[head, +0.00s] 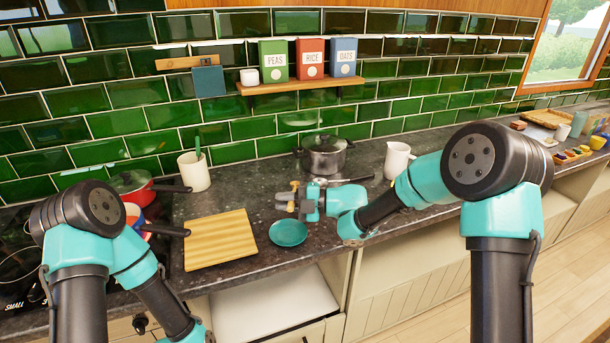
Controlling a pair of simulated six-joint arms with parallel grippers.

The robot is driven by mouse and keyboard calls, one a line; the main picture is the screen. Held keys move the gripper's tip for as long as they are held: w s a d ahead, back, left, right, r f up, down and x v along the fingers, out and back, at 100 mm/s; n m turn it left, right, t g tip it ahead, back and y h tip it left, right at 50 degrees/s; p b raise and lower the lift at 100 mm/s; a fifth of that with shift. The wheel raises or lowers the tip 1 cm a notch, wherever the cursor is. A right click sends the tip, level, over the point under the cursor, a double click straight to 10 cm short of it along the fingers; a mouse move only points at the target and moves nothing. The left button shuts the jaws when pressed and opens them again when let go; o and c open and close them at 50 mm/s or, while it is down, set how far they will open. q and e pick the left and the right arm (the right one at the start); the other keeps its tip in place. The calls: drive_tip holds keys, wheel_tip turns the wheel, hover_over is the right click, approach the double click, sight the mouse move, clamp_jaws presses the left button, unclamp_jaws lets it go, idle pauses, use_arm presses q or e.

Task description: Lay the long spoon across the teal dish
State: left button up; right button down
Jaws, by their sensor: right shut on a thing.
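The teal dish (288,234) sits on the dark counter near its front edge, right of the wooden board. My right gripper (284,199) is just above and behind the dish in this view, its grey fingers pointing left. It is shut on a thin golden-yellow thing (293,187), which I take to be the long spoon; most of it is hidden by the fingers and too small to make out. Nothing is seen lying on the dish. My left arm comes in at the lower left, and its gripper is out of view.
A wooden board (218,241) lies left of the dish. A steel pot (324,158) stands behind my right gripper, with a metal utensil (350,180) nearby. A white crock (194,173), a white jug (397,161) and a red pan (132,188) stand around. An open drawer (270,298) is below.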

drive_tip(key=shift+s+a+f+n+g, duration=0.35)
drive_tip(key=shift+s+n+g, duration=0.1)
drive_tip(key=shift+s, duration=0.15)
drive_tip(key=shift+s+a+f+n+g, duration=0.35)
drive_tip(key=shift+s+n+g, duration=0.1)
drive_tip(key=shift+s, duration=0.15)
drive_tip(key=shift+f, duration=3.05)
drive_tip(key=c, duration=1)
unclamp_jaws()
drive_tip(key=shift+c, duration=0.2)
